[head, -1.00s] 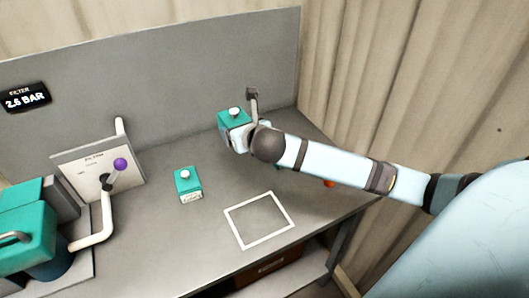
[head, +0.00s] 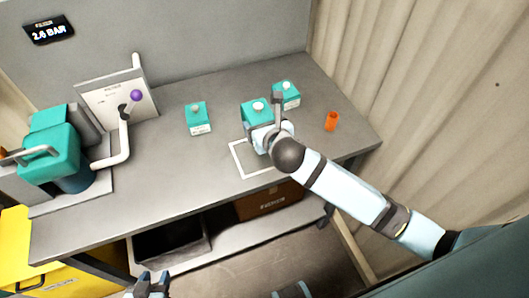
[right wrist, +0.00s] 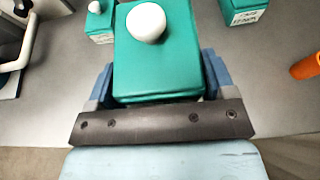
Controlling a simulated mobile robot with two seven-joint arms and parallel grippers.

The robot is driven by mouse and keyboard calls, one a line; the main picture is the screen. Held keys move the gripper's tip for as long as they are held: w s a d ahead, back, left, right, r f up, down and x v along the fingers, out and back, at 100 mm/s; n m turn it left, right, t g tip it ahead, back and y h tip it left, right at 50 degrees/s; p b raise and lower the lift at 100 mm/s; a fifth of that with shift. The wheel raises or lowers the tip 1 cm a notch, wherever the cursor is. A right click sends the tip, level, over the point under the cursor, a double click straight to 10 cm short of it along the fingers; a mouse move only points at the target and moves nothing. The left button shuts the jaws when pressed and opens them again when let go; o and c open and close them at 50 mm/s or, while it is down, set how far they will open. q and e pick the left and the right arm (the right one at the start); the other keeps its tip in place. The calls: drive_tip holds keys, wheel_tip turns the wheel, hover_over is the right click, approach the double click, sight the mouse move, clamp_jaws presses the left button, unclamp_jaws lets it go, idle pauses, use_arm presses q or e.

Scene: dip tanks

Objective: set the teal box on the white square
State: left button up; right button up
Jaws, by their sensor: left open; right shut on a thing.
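A teal box (head: 254,112) with a white knob on top is held in my right gripper (head: 262,130). The right wrist view shows the same teal box (right wrist: 158,60) between the blue fingers (right wrist: 158,78). In the head view the box is over or just behind the far edge of the white square (head: 237,160), an outline on the grey bench. The gripper and wrist hide the square's right part. I cannot tell the box's height above the bench. My left gripper (head: 150,284) is open and empty at the bottom edge, in front of the bench.
Two similar teal boxes stand on the bench (head: 160,165), one to the left (head: 197,118) and one behind right (head: 286,95). An orange cup (head: 331,121) stands to the right.

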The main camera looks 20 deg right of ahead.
sight(263, 160)
wheel_tip(263, 160, down, 12)
drive_tip(key=shift+f+b, duration=0.1)
drive_tip(key=shift+b, duration=0.35)
drive_tip(key=shift+f, duration=0.15)
drive_tip(key=o, duration=0.9)
